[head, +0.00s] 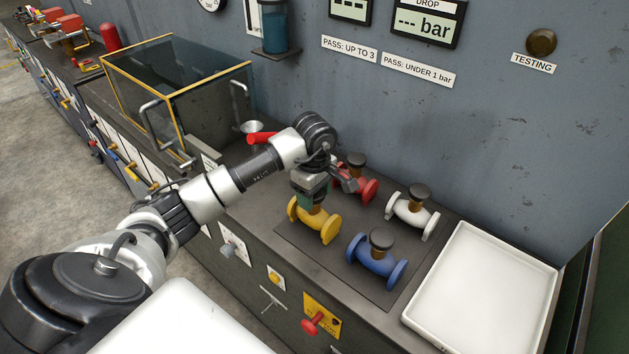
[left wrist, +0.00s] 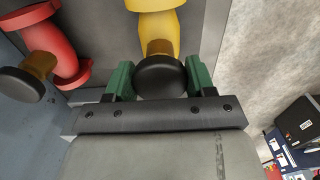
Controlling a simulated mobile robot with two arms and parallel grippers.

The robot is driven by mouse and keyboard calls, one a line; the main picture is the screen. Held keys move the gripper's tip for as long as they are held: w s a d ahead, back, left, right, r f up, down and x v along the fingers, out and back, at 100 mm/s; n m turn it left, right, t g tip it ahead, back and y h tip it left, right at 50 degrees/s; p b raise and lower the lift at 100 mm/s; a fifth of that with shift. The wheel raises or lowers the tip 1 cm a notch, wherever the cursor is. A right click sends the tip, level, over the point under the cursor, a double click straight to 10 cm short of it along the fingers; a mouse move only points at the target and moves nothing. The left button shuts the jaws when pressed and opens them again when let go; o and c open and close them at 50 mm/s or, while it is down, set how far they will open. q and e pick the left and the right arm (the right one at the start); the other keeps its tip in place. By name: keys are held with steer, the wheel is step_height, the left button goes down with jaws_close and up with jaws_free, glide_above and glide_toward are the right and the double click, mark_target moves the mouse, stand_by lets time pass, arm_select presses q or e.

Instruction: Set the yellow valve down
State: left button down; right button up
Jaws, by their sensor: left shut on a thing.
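The yellow valve (head: 315,221) is a flanged spool with a brown neck and a black knob on top. It is at the left front of the dark mat (head: 318,253) on the bench; whether it touches the mat I cannot tell. My left gripper (head: 312,203) is above it and shut on its top. In the left wrist view the black knob (left wrist: 160,76) sits between the green fingers of my left gripper (left wrist: 159,80), with the yellow body (left wrist: 158,30) beyond. My right gripper is not in view.
A red valve (head: 357,185) stands behind, a white valve (head: 412,213) at right and a blue valve (head: 378,261) in front right, all close by. A white tray (head: 483,290) lies right of the mat. A glass tank with yellow edges (head: 205,92) stands at left.

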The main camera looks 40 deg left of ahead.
arm_select(q)
steer(key=shift+f, duration=0.15)
steer(key=shift+f, duration=0.1)
steer(key=shift+f, duration=0.1)
steer(key=c, duration=0.6)
jaws_free()
steer(key=shift+o, duration=1)
